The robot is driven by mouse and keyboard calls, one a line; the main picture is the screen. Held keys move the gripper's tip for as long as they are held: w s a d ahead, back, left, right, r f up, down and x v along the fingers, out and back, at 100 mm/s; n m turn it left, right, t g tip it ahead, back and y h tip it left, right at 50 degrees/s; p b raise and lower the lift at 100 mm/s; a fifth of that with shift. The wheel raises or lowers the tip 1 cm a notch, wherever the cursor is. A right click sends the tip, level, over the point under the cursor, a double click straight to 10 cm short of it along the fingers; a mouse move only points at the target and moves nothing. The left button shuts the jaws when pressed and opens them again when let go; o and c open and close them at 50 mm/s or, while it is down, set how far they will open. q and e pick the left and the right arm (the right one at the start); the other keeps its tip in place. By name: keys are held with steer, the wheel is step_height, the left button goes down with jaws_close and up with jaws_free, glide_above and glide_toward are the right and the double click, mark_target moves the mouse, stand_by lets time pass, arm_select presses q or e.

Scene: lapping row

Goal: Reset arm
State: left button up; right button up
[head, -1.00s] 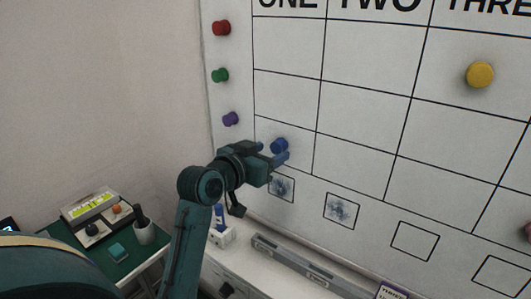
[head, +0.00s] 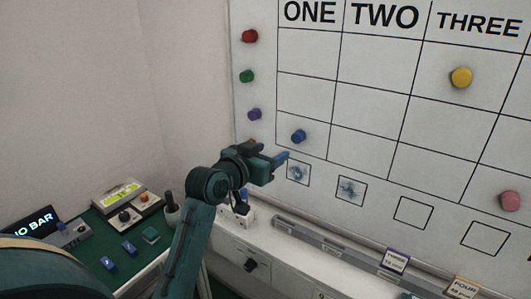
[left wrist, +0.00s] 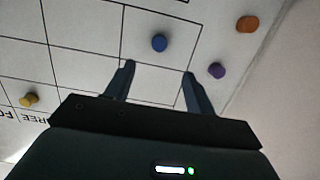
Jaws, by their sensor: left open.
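My left gripper (head: 281,160) is open and empty in front of the whiteboard (head: 360,58), just below and left of a blue magnet (head: 298,136) in the head view. In the left wrist view the two fingers of my left gripper (left wrist: 158,75) are spread, and the blue magnet (left wrist: 159,43) shows beyond them, apart from both. The blue magnet sits in the lower cell of column ONE. My right gripper is in no view.
Red (head: 250,36), green (head: 247,76) and purple (head: 254,114) magnets line the board's left edge. A yellow magnet (head: 461,77) is under THREE; a pink one (head: 510,201) is lower right. A ledge (head: 335,248) runs below. A green side table (head: 122,264) holds small devices.

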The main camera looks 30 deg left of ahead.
arm_select(q)
steer(key=s+d+f+g, duration=0.25)
steer(key=s+f, duration=0.25)
steer(key=f, duration=0.5)
steer(key=s+d+f+g, duration=0.1)
steer(key=s+d+f, duration=0.25)
steer(key=f, duration=0.65)
steer(key=s+d+f+g, duration=0.1)
steer(key=s+d+f, duration=0.3)
steer(key=s, duration=0.5)
steer(key=s+d+f+m+g+h, duration=0.1)
steer(key=s+d+f, duration=0.3)
steer(key=s+f, duration=0.5)
steer(key=shift+s+m+g+h, duration=0.3)
steer(key=shift+g, duration=0.05)
